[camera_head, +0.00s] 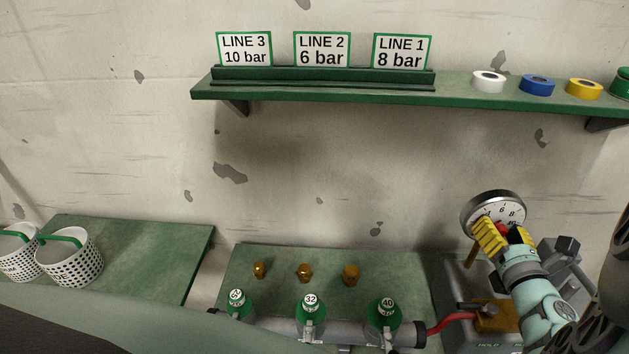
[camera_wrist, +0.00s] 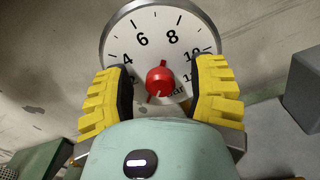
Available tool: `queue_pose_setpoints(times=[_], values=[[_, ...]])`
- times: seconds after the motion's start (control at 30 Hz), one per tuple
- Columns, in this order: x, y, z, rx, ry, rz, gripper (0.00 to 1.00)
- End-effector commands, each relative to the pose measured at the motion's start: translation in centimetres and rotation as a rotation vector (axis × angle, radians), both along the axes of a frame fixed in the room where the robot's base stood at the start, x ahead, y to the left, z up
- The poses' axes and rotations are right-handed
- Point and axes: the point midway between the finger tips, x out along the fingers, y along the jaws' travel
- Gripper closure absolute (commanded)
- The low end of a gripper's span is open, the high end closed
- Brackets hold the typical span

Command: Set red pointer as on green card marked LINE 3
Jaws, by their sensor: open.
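The green-edged card marked LINE 3 (camera_head: 245,49) stands at the left of the shelf rack and reads 10 bar. The round gauge (camera_head: 484,207) is at the right in the head view, its dial partly hidden by my gripper (camera_head: 505,234). In the wrist view the gauge face (camera_wrist: 150,24) shows 4, 6, 8 and a partly covered 10. The red pointer (camera_wrist: 160,79) has a knob at the dial's lower middle; which number it points to is unclear. My gripper's yellow fingers are open either side of the knob, apart from it.
Cards LINE 2 (camera_head: 322,49), 6 bar, and LINE 1 (camera_head: 402,51), 8 bar, share the rack. Tape rolls lie on the shelf (camera_head: 455,91). Below are brass fittings (camera_head: 304,272), green-topped valves (camera_head: 311,308) and a red hose (camera_head: 450,320). White baskets (camera_head: 75,262) stand far left.

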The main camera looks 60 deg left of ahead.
Motion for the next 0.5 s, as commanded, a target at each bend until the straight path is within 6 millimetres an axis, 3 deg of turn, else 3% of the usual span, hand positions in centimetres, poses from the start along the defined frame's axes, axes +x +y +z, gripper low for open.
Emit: queue_pose_setpoints(times=[0.07, 0.5], values=[[-0.06, 0.11, 0.0, 0.0, 0.0, 0.003, 0.41], [-0.01, 0.02, 0.02, 0.001, 0.001, 0.001, 0.87]])
